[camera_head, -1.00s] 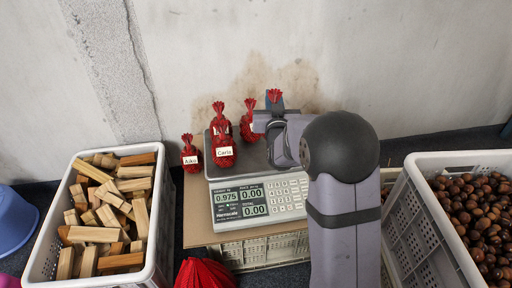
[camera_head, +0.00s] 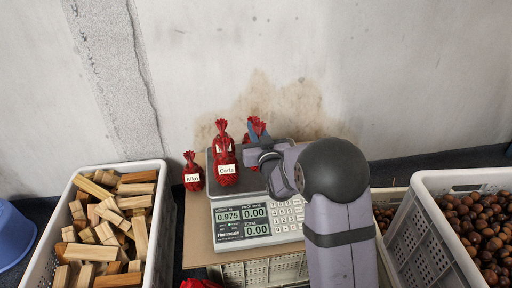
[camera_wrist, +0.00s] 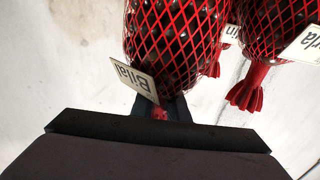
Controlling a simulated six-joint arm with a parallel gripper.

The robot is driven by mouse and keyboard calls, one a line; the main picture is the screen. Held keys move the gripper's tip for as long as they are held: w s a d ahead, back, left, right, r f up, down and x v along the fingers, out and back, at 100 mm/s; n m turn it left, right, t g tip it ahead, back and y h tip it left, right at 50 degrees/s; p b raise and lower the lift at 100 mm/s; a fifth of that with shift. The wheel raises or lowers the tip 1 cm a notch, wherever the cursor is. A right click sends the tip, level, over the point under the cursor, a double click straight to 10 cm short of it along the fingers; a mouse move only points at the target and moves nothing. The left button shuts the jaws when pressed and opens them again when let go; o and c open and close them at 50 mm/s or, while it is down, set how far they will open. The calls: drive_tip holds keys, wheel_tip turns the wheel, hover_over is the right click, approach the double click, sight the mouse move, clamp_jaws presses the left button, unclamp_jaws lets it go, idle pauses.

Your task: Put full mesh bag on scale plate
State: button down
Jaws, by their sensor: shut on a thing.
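My gripper (camera_head: 262,150) is shut on the neck of a full red mesh bag (camera_wrist: 172,40), tagged "Bilal", with dark contents. In the head view this bag (camera_head: 257,126) shows only in part above and behind my gripper, over the back right of the scale plate (camera_head: 250,182). I cannot tell whether it touches the plate. A red bag tagged "Carla" (camera_head: 226,158) stands on the plate to its left; another red bag is mostly hidden behind it. A bag tagged "Aiko" (camera_head: 192,171) stands left of the scale (camera_head: 240,221), whose display reads 0.975.
A white crate of wood blocks (camera_head: 158,225) stands at the left, and a white crate of chestnuts (camera_head: 425,225) at the right. A blue tub (camera_head: 14,238) is at the far left edge. Red mesh (camera_head: 200,283) shows at the bottom. The wall (camera_head: 400,70) is behind.

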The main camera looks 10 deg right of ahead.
drive_tip(key=shift+f+b, duration=0.85)
drive_tip(key=shift+f, duration=1.35)
drive_tip(key=shift+f, duration=0.15)
drive_tip(key=c, duration=1.7)
unclamp_jaws()
drive_tip(key=shift+r, duration=0.2)
drive_tip(key=s+p, duration=0.1)
drive_tip(key=s, duration=0.7)
drive_tip(key=s+d+p, duration=0.1)
drive_tip(key=s, duration=0.3)
drive_tip(key=shift+f+p, duration=0.1)
drive_tip(key=shift+p, duration=0.2)
drive_tip(key=shift+f, duration=0.1)
